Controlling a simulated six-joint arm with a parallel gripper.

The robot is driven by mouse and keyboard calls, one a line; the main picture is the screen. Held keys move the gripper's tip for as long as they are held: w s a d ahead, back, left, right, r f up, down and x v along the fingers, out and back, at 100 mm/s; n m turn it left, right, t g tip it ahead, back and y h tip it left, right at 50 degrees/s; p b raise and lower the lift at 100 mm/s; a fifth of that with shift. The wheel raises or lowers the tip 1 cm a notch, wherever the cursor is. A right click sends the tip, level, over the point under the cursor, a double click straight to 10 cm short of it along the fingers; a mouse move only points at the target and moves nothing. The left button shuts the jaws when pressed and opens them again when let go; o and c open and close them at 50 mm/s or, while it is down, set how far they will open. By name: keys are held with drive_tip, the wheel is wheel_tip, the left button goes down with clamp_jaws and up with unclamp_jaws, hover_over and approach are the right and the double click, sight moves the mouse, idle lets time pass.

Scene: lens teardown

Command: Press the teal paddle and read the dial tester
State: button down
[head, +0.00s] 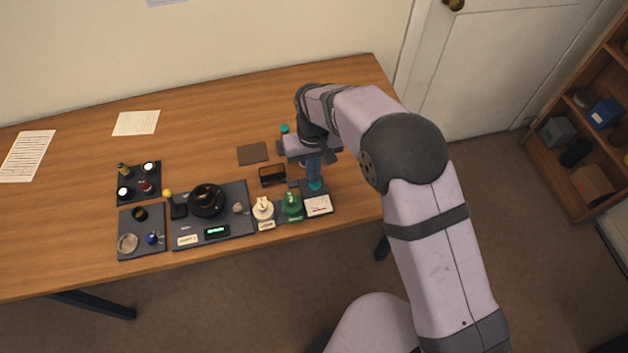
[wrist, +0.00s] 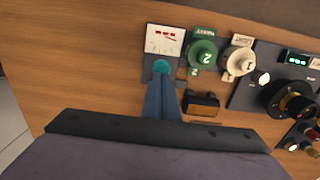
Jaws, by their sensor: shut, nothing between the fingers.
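The dial tester (head: 318,205) sits at the right end of the row of devices, with a white dial face. In the wrist view its dial face (wrist: 163,40) shows red marks, too small to read. The teal paddle (wrist: 161,67) is a round pad on the tester's near side in the wrist view; it also shows in the head view (head: 316,186). My gripper (wrist: 161,80) is shut and empty, its fingertips at the paddle's edge. I cannot tell whether they touch or press it.
A dark tray (head: 240,225) holds a round black part (head: 206,200). A black and amber box (head: 272,175) is close to my fingers. The table's right end is clear.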

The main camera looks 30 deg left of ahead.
drive_tip(key=shift+f, duration=0.45)
drive_tip(key=shift+f+b, duration=0.35)
drive_tip(key=shift+f, duration=0.1)
drive_tip(key=shift+r, duration=0.15)
idle(0.5)
drive_tip(key=shift+r+p, duration=2.7)
drive_tip(key=shift+r, duration=0.9)
